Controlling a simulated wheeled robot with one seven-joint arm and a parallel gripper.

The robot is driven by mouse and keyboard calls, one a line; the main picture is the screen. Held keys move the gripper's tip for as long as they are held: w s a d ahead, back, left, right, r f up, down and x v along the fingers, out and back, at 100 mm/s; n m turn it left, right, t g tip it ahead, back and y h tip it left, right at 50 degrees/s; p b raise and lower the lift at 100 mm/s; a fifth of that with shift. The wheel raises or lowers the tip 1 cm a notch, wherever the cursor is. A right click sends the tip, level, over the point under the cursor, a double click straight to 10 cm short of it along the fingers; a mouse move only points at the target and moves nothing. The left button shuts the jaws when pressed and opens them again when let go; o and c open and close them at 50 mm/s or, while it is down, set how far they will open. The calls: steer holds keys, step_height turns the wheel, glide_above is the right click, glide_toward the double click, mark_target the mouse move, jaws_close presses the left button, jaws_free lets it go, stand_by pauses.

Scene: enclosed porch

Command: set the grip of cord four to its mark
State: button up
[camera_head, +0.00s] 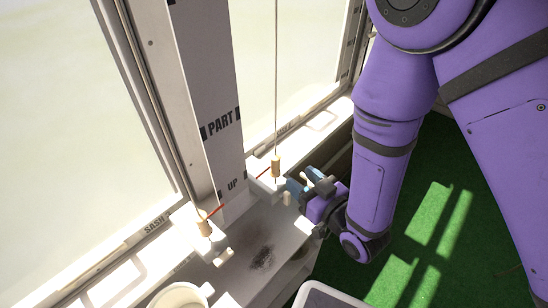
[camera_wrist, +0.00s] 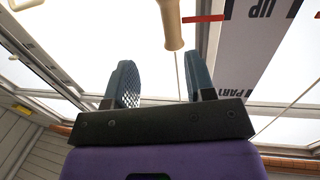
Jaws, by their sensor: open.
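A tan grip (camera_head: 276,167) hangs on a thin cord (camera_head: 276,80) to the right of the white board (camera_head: 207,85). The board bears black bars and the words PART and UP. A second tan grip (camera_head: 204,227) is left of the board. No cord number is readable. A thin red strip lies between each grip and the board. My gripper (camera_head: 304,181) is open and empty, just right of the right grip. In the wrist view, my gripper (camera_wrist: 162,80) has its fingers apart, with a tan grip (camera_wrist: 172,24) beyond the tips and a red strip (camera_wrist: 204,18) beside it.
White cleats stand on the pale sill (camera_head: 245,240) under the grips, close to my gripper. A white mug (camera_head: 181,296) is at the front. A dark smudge (camera_head: 262,257) marks the sill. Window frames rise behind; green floor (camera_head: 440,220) is open at right.

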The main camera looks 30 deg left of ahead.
mark_target(278, 168)
steer(key=shift+y, duration=0.4)
steer(key=x, duration=0.3)
steer(key=s+f+x, duration=0.1)
steer(key=x, duration=0.6)
steer(key=shift+s+a+f, duration=0.1)
steer(key=shift+a+f, duration=0.05)
steer(key=shift+a, duration=0.35)
jaws_close()
